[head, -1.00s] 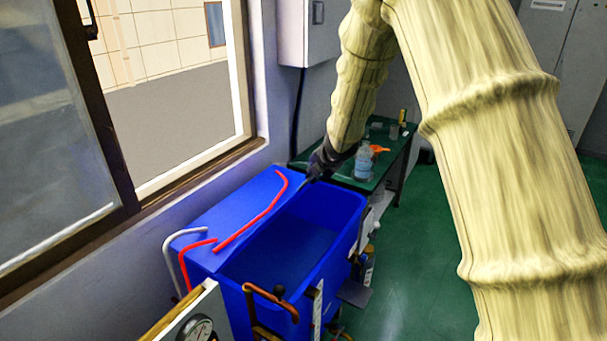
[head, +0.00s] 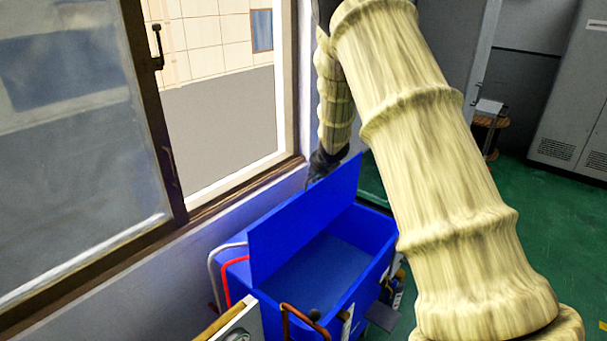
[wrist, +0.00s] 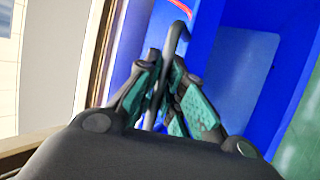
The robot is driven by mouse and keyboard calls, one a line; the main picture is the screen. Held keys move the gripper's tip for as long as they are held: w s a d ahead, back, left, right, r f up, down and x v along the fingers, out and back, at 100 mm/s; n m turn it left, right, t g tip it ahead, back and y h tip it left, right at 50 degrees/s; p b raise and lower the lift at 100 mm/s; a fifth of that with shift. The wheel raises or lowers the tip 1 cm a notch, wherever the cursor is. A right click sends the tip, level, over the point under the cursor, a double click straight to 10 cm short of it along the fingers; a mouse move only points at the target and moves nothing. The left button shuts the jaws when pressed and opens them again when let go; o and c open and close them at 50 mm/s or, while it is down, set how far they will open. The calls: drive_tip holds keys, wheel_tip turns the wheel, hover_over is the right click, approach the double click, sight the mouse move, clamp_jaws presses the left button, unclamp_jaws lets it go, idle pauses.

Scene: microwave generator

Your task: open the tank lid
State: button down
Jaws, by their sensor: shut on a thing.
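The blue tank (head: 376,228) stands below the window with its inside in view. Its blue lid (head: 303,218) stands raised and steeply tilted along the window side of the opening. My gripper (head: 322,168) is at the far upper end of the lid, partly hidden behind it in the head view. In the wrist view, my gripper (wrist: 163,80) has its teal-padded fingers closed around a thin grey hooked rod (wrist: 176,38), which looks like the lid's handle. Where the rod joins the lid is not clear.
A red tube (head: 226,285) and a pale tube (head: 211,262) run beside the tank's left end. The window frame (head: 240,190) is close behind the lid. Brown pipework (head: 300,322) stands in front.

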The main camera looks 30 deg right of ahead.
drive_tip(key=shift+w+a+r, duration=0.1)
drive_tip(key=shift+w, duration=0.3)
drive_tip(key=c, duration=1.5)
unclamp_jaws()
drive_tip(key=shift+s, duration=0.15)
drive_tip(key=v, duration=1.1)
drive_tip(key=shift+s+r, duration=0.2)
drive_tip(key=shift+r, duration=0.1)
